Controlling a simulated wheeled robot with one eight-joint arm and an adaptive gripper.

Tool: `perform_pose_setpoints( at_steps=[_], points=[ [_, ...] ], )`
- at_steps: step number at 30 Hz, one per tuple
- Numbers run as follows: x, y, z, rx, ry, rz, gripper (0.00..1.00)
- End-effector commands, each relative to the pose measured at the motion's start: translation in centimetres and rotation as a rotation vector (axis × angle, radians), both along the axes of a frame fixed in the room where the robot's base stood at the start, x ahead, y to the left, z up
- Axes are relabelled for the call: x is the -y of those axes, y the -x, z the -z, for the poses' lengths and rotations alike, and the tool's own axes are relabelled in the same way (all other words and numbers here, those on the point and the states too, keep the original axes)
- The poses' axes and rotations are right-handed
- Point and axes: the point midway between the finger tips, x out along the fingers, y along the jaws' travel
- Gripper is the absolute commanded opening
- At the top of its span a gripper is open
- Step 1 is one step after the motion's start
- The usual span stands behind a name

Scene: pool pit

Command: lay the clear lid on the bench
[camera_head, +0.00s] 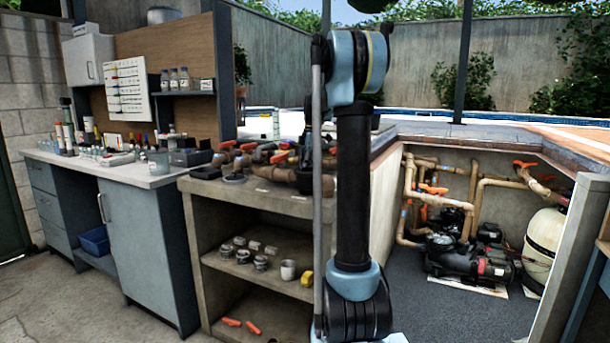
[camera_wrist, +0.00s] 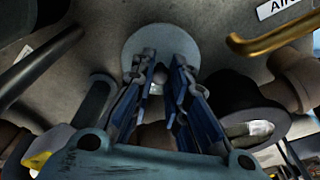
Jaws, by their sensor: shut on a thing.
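The clear lid (camera_wrist: 160,42) is a pale, round, see-through disc in the wrist view, just beyond my fingertips. My gripper (camera_wrist: 159,76) has blue fingers closed around a small knob at the lid's near edge. The bench top (camera_wrist: 225,45) is grey and lies behind the lid; I cannot tell whether the lid touches it. In the head view the bench (camera_head: 290,202) is a concrete counter with shelves beneath. My arm stands in front of its right part there, and I cannot make out the lid or fingertips.
Brown pipes and valves with orange handles (camera_head: 270,154) crowd the bench top. In the wrist view a brass handle (camera_wrist: 270,38) and dark pipe fittings (camera_wrist: 240,105) stand to the right, with a dark bar (camera_wrist: 38,58) to the left. Bare surface shows around the lid.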

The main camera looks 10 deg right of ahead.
Motion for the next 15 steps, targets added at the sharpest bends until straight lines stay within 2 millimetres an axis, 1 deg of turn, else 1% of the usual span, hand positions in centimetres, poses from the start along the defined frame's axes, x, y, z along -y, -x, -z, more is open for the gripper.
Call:
perform_pose_setpoints(
  at_steps=[1,3,11,12,14,15],
  points=[
    [0.01,-0.01,0.51,0.0,0.0,0.0,0.0],
    [0.01,0.01,0.8,0.0,0.0,0.0,0.0],
    [0.01,0.01,0.86,0.0,0.0,0.0,0.0],
    [0.0,0.01,0.88,0.0,0.0,0.0,0.19],
    [-0.01,0.01,0.87,0.0,0.0,0.0,0.33],
    [-0.01,0.01,0.87,0.0,0.0,0.0,0.35]
  ],
)
